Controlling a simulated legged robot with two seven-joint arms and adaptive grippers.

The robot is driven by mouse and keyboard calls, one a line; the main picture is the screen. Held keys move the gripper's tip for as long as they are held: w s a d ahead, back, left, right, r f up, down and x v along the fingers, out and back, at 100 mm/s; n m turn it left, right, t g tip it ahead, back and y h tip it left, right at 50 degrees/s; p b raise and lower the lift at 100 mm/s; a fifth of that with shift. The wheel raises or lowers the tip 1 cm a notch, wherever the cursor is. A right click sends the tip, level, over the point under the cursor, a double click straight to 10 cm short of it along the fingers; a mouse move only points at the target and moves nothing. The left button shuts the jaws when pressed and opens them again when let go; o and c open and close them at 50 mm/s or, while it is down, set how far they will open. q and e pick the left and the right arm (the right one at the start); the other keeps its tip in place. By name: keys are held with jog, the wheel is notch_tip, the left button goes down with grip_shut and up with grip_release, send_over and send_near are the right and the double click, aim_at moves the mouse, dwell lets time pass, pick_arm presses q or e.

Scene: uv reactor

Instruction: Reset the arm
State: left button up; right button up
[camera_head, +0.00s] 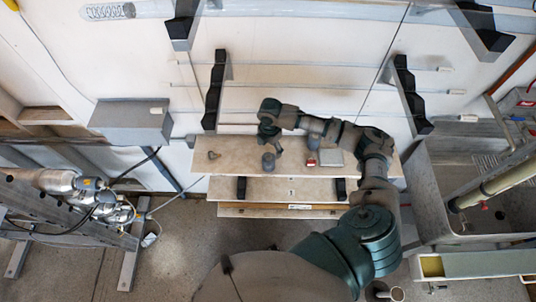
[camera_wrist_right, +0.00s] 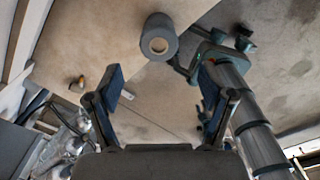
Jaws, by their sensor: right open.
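My right arm reaches over the beige shelf (camera_head: 235,163) in the head view. It bends at the right and comes back left, and its gripper (camera_head: 270,138) is at the shelf's back edge, left of centre. In the wrist view the right gripper (camera_wrist_right: 160,78) has its two fingers spread, with nothing between them. A grey cylinder (camera_head: 268,162) with a pale round centre stands just in front of the gripper; it also shows beyond the fingertips in the wrist view (camera_wrist_right: 160,38). My left gripper cannot be made out in either view.
A small brownish object (camera_head: 213,155) lies left of the cylinder. A small red-and-white item (camera_head: 311,159) and a flat grey piece (camera_head: 331,158) lie to the right. A grey sink (camera_head: 435,190) stands at the right, metal pipework (camera_head: 60,182) at the left, and black brackets (camera_head: 212,95) on the wall.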

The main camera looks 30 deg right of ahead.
jog(key=shift+d+r, duration=0.2)
jog(key=shift+r, duration=0.6)
jog(key=shift+a+r, duration=0.2)
jog(key=shift+a, duration=0.25)
